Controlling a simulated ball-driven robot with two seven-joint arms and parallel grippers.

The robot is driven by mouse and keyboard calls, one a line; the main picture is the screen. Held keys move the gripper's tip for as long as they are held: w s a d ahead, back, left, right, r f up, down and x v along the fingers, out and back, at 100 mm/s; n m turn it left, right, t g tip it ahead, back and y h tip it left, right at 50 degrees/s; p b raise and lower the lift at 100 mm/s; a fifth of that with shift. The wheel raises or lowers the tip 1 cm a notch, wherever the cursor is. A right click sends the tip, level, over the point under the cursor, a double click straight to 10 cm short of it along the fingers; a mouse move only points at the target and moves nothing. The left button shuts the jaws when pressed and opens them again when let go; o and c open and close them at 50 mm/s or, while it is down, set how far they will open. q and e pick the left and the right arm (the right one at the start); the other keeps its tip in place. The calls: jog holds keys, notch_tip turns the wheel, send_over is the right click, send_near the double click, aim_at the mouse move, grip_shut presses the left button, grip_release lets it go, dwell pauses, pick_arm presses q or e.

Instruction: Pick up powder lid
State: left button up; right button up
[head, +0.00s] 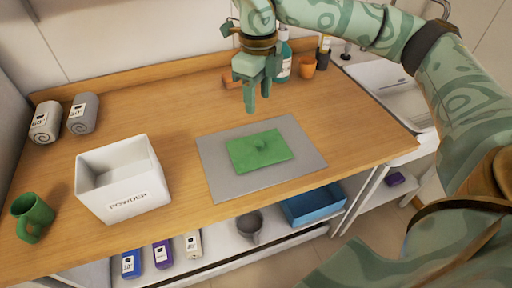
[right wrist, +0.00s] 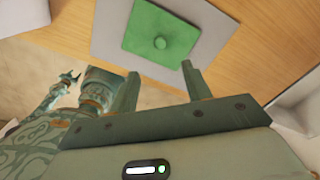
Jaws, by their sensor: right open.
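The powder lid (head: 259,151) is a flat green rectangle with a small round knob. It lies on a grey mat (head: 220,178) in the middle of the wooden counter. My right gripper (head: 258,108) is open and empty, in the air above the counter, pointing down near the back edge of the mat. In the right wrist view the lid (right wrist: 178,45) and its knob lie beyond my open fingers (right wrist: 160,85), apart from them. My left gripper is not in the head view.
A white labelled box (head: 122,178) and a green mug (head: 32,216) stand on the left. Rolled grey towels (head: 45,122) lie behind them. A teal bottle (head: 283,62) and orange cup (head: 307,67) stand at the back. A blue bin (head: 313,204) sits on the shelf below.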

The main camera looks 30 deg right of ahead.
jog(key=b, duration=0.2)
send_over(259, 142)
notch_tip(259, 142, down, 9)
jog(key=shift+w+a+r, duration=0.1)
jog(key=shift+a+r, duration=0.05)
notch_tip(259, 142, down, 6)
jog(key=shift+r+b, duration=0.2)
jog(key=shift+b, duration=1)
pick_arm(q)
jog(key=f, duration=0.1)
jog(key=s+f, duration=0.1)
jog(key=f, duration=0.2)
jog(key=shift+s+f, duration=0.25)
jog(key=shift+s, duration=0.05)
pick_arm(e)
jog(key=shift+r, duration=0.15)
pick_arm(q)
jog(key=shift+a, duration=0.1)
pick_arm(e)
jog(key=c, duration=1.1)
